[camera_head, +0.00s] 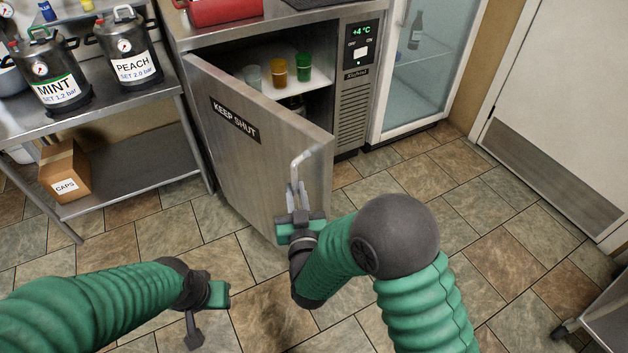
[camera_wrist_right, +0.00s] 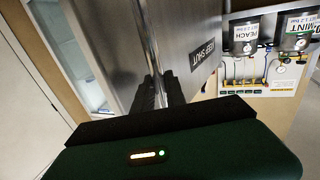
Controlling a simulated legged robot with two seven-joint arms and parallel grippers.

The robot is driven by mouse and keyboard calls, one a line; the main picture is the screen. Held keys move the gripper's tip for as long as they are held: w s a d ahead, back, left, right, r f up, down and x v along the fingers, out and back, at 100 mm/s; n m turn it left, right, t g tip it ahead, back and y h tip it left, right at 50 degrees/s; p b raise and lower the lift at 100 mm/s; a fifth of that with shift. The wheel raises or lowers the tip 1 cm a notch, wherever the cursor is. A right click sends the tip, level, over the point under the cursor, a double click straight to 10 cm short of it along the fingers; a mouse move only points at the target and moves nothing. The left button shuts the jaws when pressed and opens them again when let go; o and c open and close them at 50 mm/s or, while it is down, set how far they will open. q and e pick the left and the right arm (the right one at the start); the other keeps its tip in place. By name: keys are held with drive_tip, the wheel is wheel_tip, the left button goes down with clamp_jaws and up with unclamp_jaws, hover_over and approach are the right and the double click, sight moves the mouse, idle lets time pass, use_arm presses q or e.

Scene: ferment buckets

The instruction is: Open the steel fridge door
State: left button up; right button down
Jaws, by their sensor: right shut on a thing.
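The steel fridge door (camera_head: 235,135), marked KEEP SHUT, stands part-way open, swung out toward me with its hinge side at the left. Its bar handle (camera_head: 301,160) is near the door's free edge. My right gripper (camera_head: 297,192) is shut on the handle; the right wrist view also shows its fingers (camera_wrist_right: 159,90) around the bar (camera_wrist_right: 150,45). Inside the fridge, a shelf holds a clear cup, an amber cup (camera_head: 280,73) and a green cup (camera_head: 304,67). My left gripper (camera_head: 207,320) hangs low at the lower left, away from the door; its jaw state is unclear.
A steel table (camera_head: 130,105) with MINT (camera_head: 55,92) and PEACH (camera_head: 133,68) kegs stands left of the door, close to its hinge side. A CAPS box (camera_head: 65,170) sits on the lower shelf. A glass-door fridge (camera_head: 425,65) is at right. The tiled floor ahead is clear.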

drive_tip(key=s+a, duration=0.2)
drive_tip(key=a, duration=0.1)
drive_tip(key=shift+s+a+r, duration=0.1)
drive_tip(key=shift+a+r, duration=0.05)
drive_tip(key=shift+a, duration=0.15)
drive_tip(key=c, duration=1.7)
unclamp_jaws()
drive_tip(key=shift+c, duration=0.2)
drive_tip(key=o, duration=0.4)
drive_tip(key=shift+a, duration=0.1)
drive_tip(key=shift+f, duration=0.2)
